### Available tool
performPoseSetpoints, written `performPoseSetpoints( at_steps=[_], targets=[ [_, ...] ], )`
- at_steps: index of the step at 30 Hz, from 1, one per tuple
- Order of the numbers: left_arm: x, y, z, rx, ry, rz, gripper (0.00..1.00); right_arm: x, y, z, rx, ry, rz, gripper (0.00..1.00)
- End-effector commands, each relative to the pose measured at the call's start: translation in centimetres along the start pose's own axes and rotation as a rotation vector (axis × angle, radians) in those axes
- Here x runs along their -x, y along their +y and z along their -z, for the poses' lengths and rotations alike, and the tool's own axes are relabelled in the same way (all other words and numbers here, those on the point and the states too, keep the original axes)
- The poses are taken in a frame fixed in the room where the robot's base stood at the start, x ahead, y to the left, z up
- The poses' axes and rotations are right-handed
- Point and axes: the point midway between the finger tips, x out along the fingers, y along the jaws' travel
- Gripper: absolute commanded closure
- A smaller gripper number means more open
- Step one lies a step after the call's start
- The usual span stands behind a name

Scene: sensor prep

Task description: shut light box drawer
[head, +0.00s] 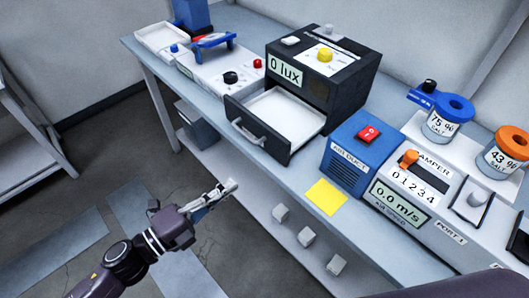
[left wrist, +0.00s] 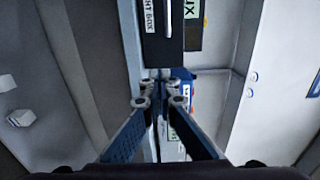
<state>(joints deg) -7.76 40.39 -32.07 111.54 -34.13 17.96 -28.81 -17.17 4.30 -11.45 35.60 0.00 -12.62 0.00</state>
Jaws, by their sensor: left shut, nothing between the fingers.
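The light box (head: 318,70) is a dark box with a "0 lux" display, standing on the bench. Its drawer (head: 277,118) is pulled out toward the front and shows an empty white inside. The drawer's pale handle (head: 247,136) is on its dark front. My left gripper (head: 232,187) is shut and empty, in front of the bench and apart from the drawer. In the left wrist view the drawer front (left wrist: 160,38) with its "LIGHT BOX" label is at the top, beyond the fingertips (left wrist: 160,78). My right gripper is not in view.
The bench (head: 262,150) also bears a blue air duct unit (head: 352,150), a yellow note (head: 326,196), a damper panel (head: 415,190) and two salt jars (head: 447,118). A white device with a blue handle (head: 213,42) stands left of the box. Small white cubes (head: 307,236) sit on the lower shelf.

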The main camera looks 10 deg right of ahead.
Motion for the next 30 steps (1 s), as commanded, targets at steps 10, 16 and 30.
performPoseSetpoints(
  at_steps=[10, 16, 30],
  targets=[
    [-6.5, -0.5, -0.2, 0.004, -0.004, 0.004, 1.0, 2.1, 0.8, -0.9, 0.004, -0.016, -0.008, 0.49],
    [-10.5, -0.3, -0.2, 0.005, -0.005, 0.001, 1.0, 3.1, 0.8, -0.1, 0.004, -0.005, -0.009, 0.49],
    [-13.5, 0.1, -0.2, 0.005, -0.005, -0.001, 1.0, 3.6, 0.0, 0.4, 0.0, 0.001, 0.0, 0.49]
  ],
)
